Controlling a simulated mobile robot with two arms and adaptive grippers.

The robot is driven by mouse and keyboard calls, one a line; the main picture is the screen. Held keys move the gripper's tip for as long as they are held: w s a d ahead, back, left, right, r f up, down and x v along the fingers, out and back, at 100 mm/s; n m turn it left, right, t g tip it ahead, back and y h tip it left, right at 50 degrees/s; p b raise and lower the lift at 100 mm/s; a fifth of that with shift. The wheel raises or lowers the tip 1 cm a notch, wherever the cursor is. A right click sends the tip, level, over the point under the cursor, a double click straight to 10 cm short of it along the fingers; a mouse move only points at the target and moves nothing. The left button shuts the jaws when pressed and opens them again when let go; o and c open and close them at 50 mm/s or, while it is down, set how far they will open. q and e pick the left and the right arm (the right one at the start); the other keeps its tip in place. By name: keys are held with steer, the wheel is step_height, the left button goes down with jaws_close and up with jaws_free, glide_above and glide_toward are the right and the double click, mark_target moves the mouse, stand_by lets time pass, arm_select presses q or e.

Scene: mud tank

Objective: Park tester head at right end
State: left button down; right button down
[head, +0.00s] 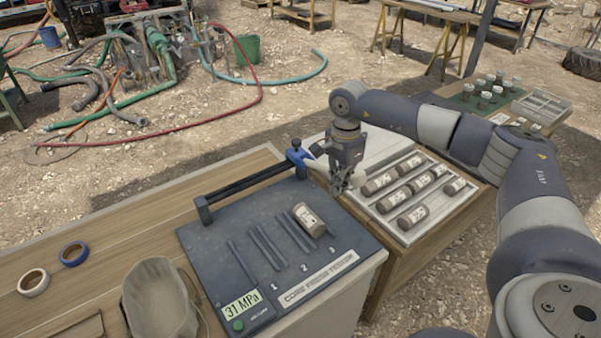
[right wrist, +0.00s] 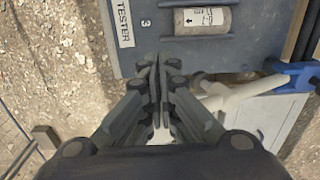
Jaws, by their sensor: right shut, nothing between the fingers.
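The head (right wrist: 296,76) and handle (right wrist: 228,98) also show in the right wrist view. My right gripper (head: 347,190) is shut and empty, beside the handle; whether they touch is unclear. A labelled core (head: 310,218) lies at slot 3 on the tester. My left gripper is out of view.
A tray of labelled cores (head: 445,207) stands right of the tester, close to my right gripper. A bag-like container (head: 158,300), a white tape roll (head: 33,283) and a blue one (head: 73,254) are on the bench at left. A display (head: 243,304) reads 31 MPa.

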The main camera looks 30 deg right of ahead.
step_height(320, 180, up, 9)
steer(key=a+p, duration=0.1)
steer(key=p, duration=0.4)
steer(key=shift+a, duration=0.2)
stand_by(0.6)
